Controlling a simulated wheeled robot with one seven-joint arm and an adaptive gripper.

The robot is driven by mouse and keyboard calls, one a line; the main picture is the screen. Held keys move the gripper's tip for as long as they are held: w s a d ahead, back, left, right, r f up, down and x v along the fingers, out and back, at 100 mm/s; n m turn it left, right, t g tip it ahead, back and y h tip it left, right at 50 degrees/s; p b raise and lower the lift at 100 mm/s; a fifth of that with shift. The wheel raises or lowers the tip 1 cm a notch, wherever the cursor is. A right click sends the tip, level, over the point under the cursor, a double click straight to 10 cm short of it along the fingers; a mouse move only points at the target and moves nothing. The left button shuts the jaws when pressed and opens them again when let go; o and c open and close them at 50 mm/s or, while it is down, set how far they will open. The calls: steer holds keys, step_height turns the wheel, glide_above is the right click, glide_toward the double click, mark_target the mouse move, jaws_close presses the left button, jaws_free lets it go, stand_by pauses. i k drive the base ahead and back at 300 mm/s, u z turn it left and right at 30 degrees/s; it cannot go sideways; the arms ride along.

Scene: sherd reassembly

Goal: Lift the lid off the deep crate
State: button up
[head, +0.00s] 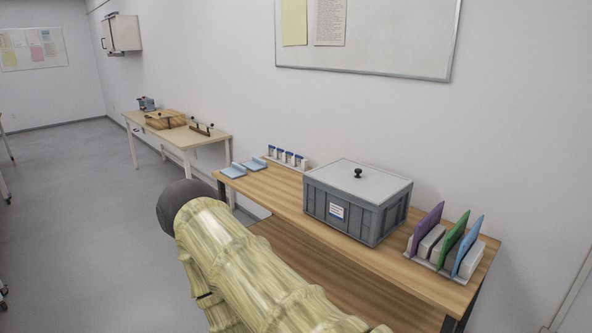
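The deep crate (373,221) is dark grey with ribbed walls and a small white label on its front. It stands on the wooden table. Its light grey lid (385,182) lies flat on top, with a small black knob (358,173) near the middle. A pale yellow-green, ribbed arm-like shape of mine with a dark rounded end fills the lower left foreground, in front of the table. My gripper's fingers do not show in the head view.
The wooden table (400,282) holds a rack of purple, green and blue dividers (449,245) right of the crate. Blue trays (236,171) and a row of small blue-capped containers (288,157) lie left. Another table (190,139) stands farther back. Open floor (80,200) lies left.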

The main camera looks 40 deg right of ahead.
mark_target(374, 185)
steer(key=i, duration=1.55)
steer(key=z, duration=1.05)
steer(key=i, duration=0.85)
steer(key=z, duration=0.95)
